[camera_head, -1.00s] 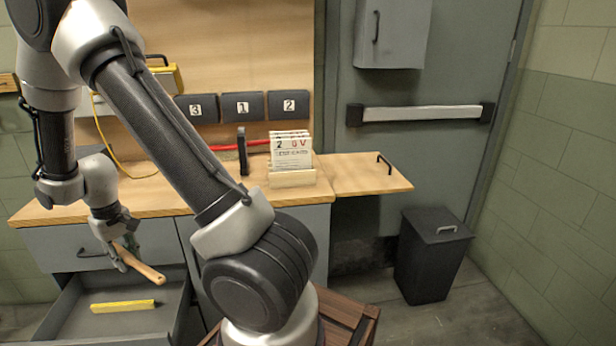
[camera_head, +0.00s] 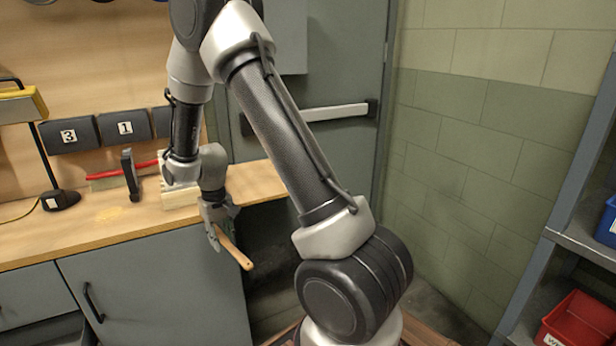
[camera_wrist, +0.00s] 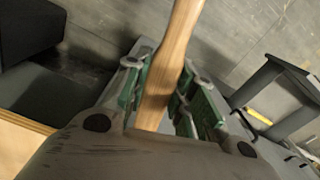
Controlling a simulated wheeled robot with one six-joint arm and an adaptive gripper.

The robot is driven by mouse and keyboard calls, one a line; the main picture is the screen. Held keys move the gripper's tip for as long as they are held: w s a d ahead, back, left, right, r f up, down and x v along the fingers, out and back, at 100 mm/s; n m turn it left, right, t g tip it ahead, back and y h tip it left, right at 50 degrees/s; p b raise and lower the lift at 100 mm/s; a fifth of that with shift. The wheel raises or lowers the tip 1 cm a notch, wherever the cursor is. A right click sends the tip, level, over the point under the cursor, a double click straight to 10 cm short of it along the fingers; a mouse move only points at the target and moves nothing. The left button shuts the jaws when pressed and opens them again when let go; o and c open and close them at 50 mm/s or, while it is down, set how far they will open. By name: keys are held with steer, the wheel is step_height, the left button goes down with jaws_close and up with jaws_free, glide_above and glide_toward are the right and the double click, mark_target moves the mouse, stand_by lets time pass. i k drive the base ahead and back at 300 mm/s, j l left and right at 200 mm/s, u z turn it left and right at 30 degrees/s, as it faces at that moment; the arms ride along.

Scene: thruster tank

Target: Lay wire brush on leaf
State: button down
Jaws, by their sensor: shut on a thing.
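The wire brush shows as a wooden handle (camera_head: 236,251) hanging down and right from my gripper (camera_head: 219,222) in the head view. In the wrist view the handle (camera_wrist: 176,50) runs up between the green-padded fingers (camera_wrist: 160,88), which are shut on it. The bristle end is hidden. The wooden leaf (camera_head: 259,183) extends from the bench's right end, partly behind my arm. My gripper is in front of its front edge, with the brush apart from it.
The bench top (camera_head: 60,232) holds a black upright item (camera_head: 131,175), a red-handled tool (camera_head: 112,174) and a card holder partly behind my arm. Numbered dark bins (camera_head: 70,135) line the back. A shelf with a red bin (camera_head: 578,325) stands at right.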

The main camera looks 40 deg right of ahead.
mark_target(260, 174)
steer(key=l+z, duration=0.15)
steer(key=z, duration=0.2)
steer(key=l+z, duration=0.2)
steer(key=z, duration=0.15)
